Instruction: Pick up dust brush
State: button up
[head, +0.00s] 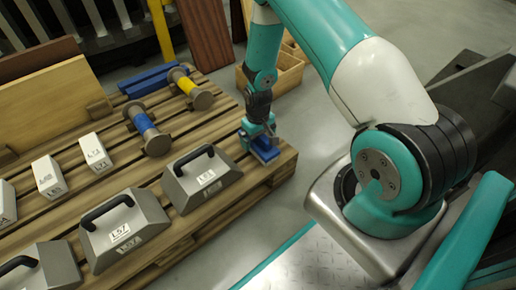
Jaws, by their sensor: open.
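My gripper (258,141) is at the right corner of the wooden pallet, pointing down, and is open. A small dark-blue object (266,155) lies on the pallet right at its fingertips. It may be the dust brush, but it is small and partly covered by the gripper, so its bristles and handle cannot be made out. I cannot tell whether the fingers touch it or stand around it.
The pallet (150,183) carries grey weights with black handles (203,178), small white blocks (95,152), spools with blue (147,131) and yellow (190,88) bands, and blue bars (148,80). A wooden crate (286,70) stands behind.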

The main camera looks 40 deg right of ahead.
jog(key=shift+f, duration=0.3)
jog(key=c, duration=1.1)
notch_tip(320, 180, up, 20)
jog(key=p, duration=1)
